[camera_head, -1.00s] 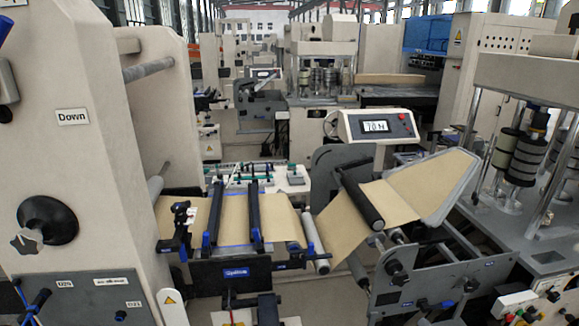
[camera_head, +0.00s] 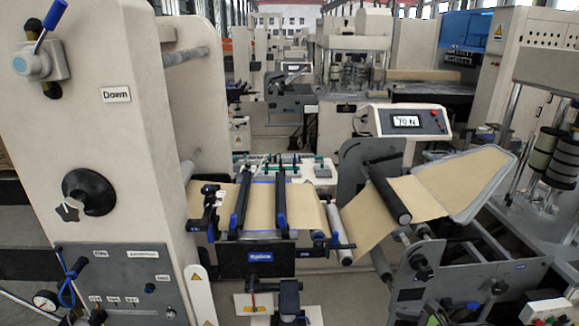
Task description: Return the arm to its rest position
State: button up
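Neither my arm nor my gripper shows in the head view, so their pose and the state of the fingers are hidden. The kraft web (camera_head: 262,205) lies across the splice table (camera_head: 260,257) at the centre. It also runs over a dark roller (camera_head: 385,194) on the right. The tension display (camera_head: 405,121) behind it reads 70 N.
A tall beige machine frame (camera_head: 125,150) with a "Down" label stands close on the left. It carries a blue-handled lever (camera_head: 42,50), a black knob (camera_head: 88,192) and a grey panel (camera_head: 120,285) with a gauge. A printing unit (camera_head: 555,150) stands on the right.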

jog(key=s+a+r+n+g+h+b, duration=0.2)
jog(key=s+a+r+n+g+h, duration=0.35)
jog(key=s+a+r+n, duration=0.75)
jog(key=s+r+n+t+h+b, duration=0.2)
jog(key=s+r+n, duration=0.3)
jog(key=s+n, duration=0.6)
jog(key=shift+s+r+n+t, duration=0.3)
jog(key=shift+s+t, duration=0.1)
jog(key=shift+t, duration=0.15)
jog(key=shift+h, duration=0.25)
